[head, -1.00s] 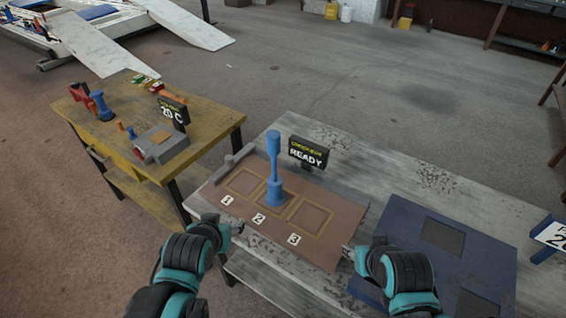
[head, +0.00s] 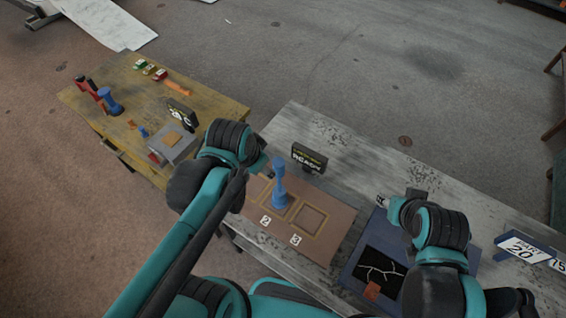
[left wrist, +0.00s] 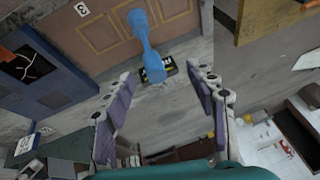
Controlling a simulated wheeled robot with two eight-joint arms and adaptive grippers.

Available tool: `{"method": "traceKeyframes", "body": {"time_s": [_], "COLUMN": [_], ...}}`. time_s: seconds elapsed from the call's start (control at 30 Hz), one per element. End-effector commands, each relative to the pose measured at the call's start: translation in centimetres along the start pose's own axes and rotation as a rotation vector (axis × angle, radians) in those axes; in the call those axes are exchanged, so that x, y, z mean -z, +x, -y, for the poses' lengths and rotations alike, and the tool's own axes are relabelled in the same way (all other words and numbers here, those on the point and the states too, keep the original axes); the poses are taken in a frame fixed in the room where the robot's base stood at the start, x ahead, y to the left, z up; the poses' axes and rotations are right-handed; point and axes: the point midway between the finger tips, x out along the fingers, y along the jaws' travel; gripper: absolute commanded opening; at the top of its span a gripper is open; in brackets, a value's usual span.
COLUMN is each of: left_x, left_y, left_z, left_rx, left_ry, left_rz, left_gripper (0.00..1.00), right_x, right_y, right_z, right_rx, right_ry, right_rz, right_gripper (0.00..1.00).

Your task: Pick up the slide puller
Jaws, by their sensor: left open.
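The slide puller (head: 280,188) looks like a blue tool with a thick base, a thin shaft and a knobbed top. It stands upright on the brown board (head: 335,238), around the square marked 2. In the left wrist view the puller (left wrist: 147,45) lies beyond the open fingers, not between them. My left gripper (head: 262,166) is close to the left of the puller in the head view, apart from it. It shows open and empty in the left wrist view (left wrist: 160,80). My right gripper (head: 384,201) is over the blue mat's left part; its fingers are hard to make out.
A small READY sign (head: 309,157) stands just behind the puller. A yellow bench (head: 120,75) with tools stands at left. The grey tabletop (head: 330,125) behind the sign is clear.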

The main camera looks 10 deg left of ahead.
Motion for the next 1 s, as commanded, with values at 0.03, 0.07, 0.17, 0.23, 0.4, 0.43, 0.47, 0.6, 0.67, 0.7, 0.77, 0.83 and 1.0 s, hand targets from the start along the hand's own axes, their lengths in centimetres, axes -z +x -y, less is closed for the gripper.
{"method": "traceKeyframes", "body": {"time_s": [0.03, 0.07, 0.17, 0.23, 0.4, 0.43, 0.47, 0.6, 0.67, 0.7, 0.77, 0.83, 1.0], "left_x": [1.5, 1.9, 3.1, 3.7, 4.6, 4.7, 4.7, 4.7, 4.6, 4.4, 4.2, 3.9, 3.2], "left_y": [-0.6, -0.2, 1.6, 3.2, 6.6, 7.0, 7.3, 8.3, 8.8, 9.2, 9.9, 10.6, 12.9], "left_z": [0.3, 0.3, 0.1, -0.1, -0.9, -1.0, -1.1, -1.3, -1.4, -1.5, -1.6, -1.7, -1.9], "left_rx": [-0.025, -0.042, -0.110, -0.165, -0.289, -0.306, -0.319, -0.357, -0.362, -0.363, -0.363, -0.362, -0.361], "left_ry": [0.104, 0.171, 0.401, 0.558, 0.860, 0.894, 0.924, 1.003, 1.013, 1.016, 1.016, 1.015, 1.013], "left_rz": [0.037, 0.059, 0.127, 0.167, 0.226, 0.231, 0.235, 0.244, 0.245, 0.245, 0.245, 0.245, 0.245], "left_gripper": [0.57, 0.57, 0.57, 0.57, 0.57, 0.57, 0.57, 0.57, 0.57, 0.57, 0.57, 0.57, 0.57], "right_x": [0.9, 0.9, 1.0, 0.9, 0.9, 0.9, 0.9, 0.9, 0.8, 0.8, 0.7, 0.7, 0.5], "right_y": [-1.3, -1.4, -1.4, -1.4, -1.3, -1.3, -1.3, -1.3, -1.2, -1.2, -1.1, -1.0, -0.8], "right_z": [0.0, 0.0, 0.0, 0.0, 0.0, 0.0, 0.0, 0.0, 0.0, 0.0, 0.0, 0.0, 0.0], "right_rx": [0.000, 0.000, 0.000, 0.000, 0.000, 0.000, 0.000, 0.000, 0.000, 0.000, 0.000, 0.000, 0.000], "right_ry": [0.000, 0.000, 0.000, 0.000, 0.000, 0.000, 0.000, 0.000, 0.000, 0.000, 0.000, 0.000, 0.000], "right_rz": [0.000, 0.000, 0.000, 0.000, 0.000, 0.000, 0.000, 0.000, 0.000, 0.000, 0.000, 0.000, 0.000], "right_gripper": [0.40, 0.40, 0.40, 0.40, 0.40, 0.40, 0.40, 0.40, 0.40, 0.40, 0.40, 0.40, 0.40]}}
